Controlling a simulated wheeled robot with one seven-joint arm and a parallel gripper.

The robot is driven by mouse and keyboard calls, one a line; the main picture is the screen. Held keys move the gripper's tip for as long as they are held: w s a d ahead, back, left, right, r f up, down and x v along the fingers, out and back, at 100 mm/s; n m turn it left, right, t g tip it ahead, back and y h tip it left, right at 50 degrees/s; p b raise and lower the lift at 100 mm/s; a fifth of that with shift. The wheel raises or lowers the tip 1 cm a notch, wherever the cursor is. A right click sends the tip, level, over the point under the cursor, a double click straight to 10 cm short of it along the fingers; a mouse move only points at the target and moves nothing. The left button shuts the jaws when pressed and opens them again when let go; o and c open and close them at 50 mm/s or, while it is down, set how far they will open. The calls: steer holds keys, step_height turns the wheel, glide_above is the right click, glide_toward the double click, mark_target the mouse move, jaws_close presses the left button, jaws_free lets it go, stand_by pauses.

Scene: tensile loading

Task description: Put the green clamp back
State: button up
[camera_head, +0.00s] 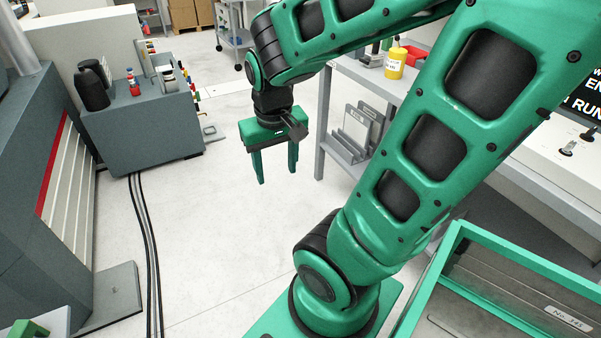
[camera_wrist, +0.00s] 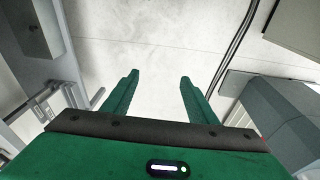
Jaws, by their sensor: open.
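My gripper (camera_head: 277,176) hangs fingers-down in mid-air above the open floor, with its two green fingers apart and nothing between them. In the wrist view my gripper (camera_wrist: 159,77) is also open, with bare floor between the fingertips. A green piece (camera_head: 28,328) lies on a pale surface at the bottom left corner of the head view, cut off by the edge. It may be the green clamp, but too little shows to be sure. It is far from my gripper, and no clamp shows in the wrist view.
A grey cabinet (camera_head: 150,125) with dark bottles stands at left, beside a large grey machine (camera_head: 35,150). Black cables (camera_head: 148,240) cross the floor. A workbench (camera_head: 345,72) with a yellow pot (camera_head: 396,64) stands behind my arm. A green-framed tray (camera_head: 520,262) is at lower right.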

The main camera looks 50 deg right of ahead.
steer(key=s+r+m+g+y, duration=0.1)
steer(key=s+r, duration=0.1)
steer(key=s, duration=0.6)
steer(key=shift+s+r+y, duration=0.25)
steer(key=shift+r+y, duration=0.05)
steer(key=shift+d, duration=0.1)
stand_by(0.5)
